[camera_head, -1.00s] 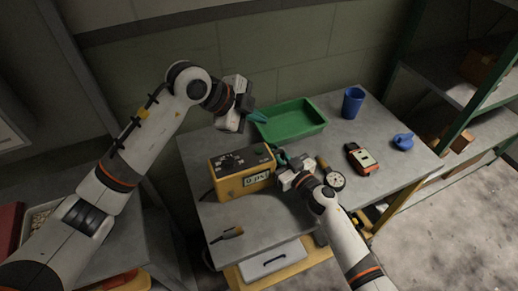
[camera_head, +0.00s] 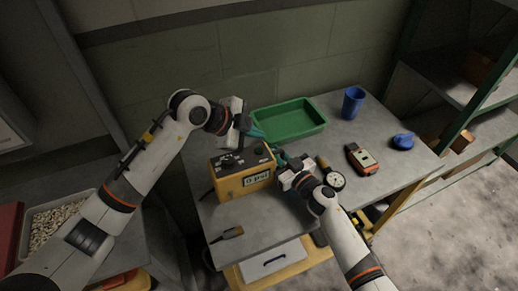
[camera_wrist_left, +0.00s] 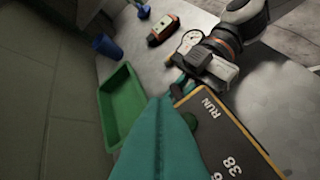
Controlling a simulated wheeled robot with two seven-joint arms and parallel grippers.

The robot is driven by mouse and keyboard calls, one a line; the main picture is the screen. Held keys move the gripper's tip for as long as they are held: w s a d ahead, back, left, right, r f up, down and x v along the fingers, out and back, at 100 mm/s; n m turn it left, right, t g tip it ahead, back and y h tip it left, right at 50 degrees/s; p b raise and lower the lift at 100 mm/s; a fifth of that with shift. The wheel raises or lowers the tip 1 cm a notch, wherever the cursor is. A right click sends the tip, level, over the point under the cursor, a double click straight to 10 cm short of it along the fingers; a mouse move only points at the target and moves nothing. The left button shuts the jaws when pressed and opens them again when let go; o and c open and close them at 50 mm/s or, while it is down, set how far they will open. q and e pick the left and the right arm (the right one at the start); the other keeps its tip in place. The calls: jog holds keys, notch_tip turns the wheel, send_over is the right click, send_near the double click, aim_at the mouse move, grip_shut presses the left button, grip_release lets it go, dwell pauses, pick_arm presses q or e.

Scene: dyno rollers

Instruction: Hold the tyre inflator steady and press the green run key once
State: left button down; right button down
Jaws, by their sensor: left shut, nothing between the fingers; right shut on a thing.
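The tyre inflator (camera_head: 244,184) is a yellow box with a black top panel and a front readout. It stands on the grey table and also shows in the left wrist view (camera_wrist_left: 238,150). My right gripper (camera_head: 279,156) is shut on its right end. My left gripper (camera_head: 260,136) is shut and empty, just above the far right part of the inflator's top. In the left wrist view its teal fingers cover part of the panel.
A green tray (camera_head: 289,120) lies behind the inflator, close to my left gripper. A blue cup (camera_head: 353,103), a round gauge (camera_head: 335,181), a red-and-black device (camera_head: 361,158) and a blue item (camera_head: 403,141) are to the right. A brush (camera_head: 231,233) lies in front.

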aim_at(263, 149)
pick_arm(q)
jog(key=shift+f, duration=1.7)
dwell(0.7)
jog(key=shift+f, duration=0.4)
jog(key=shift+f, duration=0.4)
dwell(0.7)
jog(key=shift+r, duration=0.8)
jog(key=shift+r, duration=0.1)
jog(key=shift+r, duration=2.45)
